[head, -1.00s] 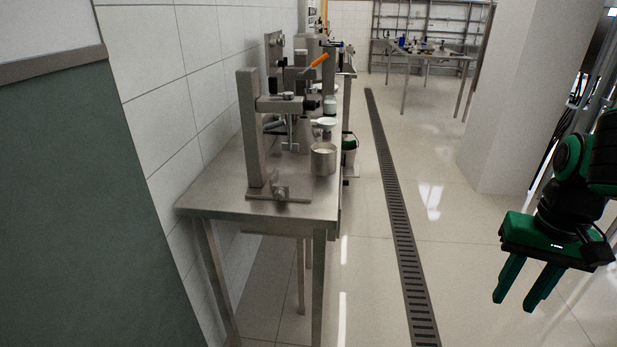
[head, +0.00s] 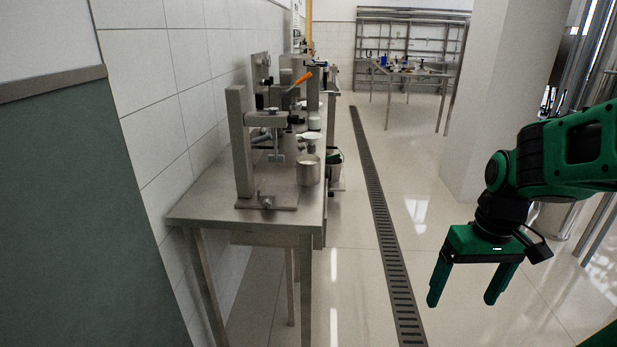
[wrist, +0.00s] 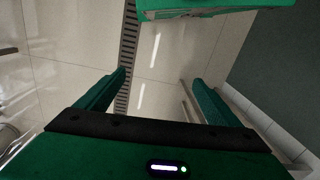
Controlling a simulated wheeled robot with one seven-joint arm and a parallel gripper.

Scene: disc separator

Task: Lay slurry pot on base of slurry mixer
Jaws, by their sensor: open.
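The slurry pot (head: 308,171) looks like an open-topped silver metal cup. It stands upright on the steel table, right beside the mixer. The slurry mixer (head: 241,142) has an upright metal column, a side arm with a stirrer hanging from it, and a flat base (head: 283,200) on the table's near end. I cannot tell whether the pot touches the base's edge. My green gripper (head: 462,300) is open and empty, fingers down, over the floor well right of the table. It also shows open in the wrist view (wrist: 160,80), where neither pot nor mixer is clear.
The steel table (head: 205,205) stands along the tiled wall, with more equipment crowded behind the mixer. A green panel (head: 75,215) is at the near left. A floor drain (head: 375,210) runs between table and gripper over clear floor. A pillar (head: 500,100) stands at the right.

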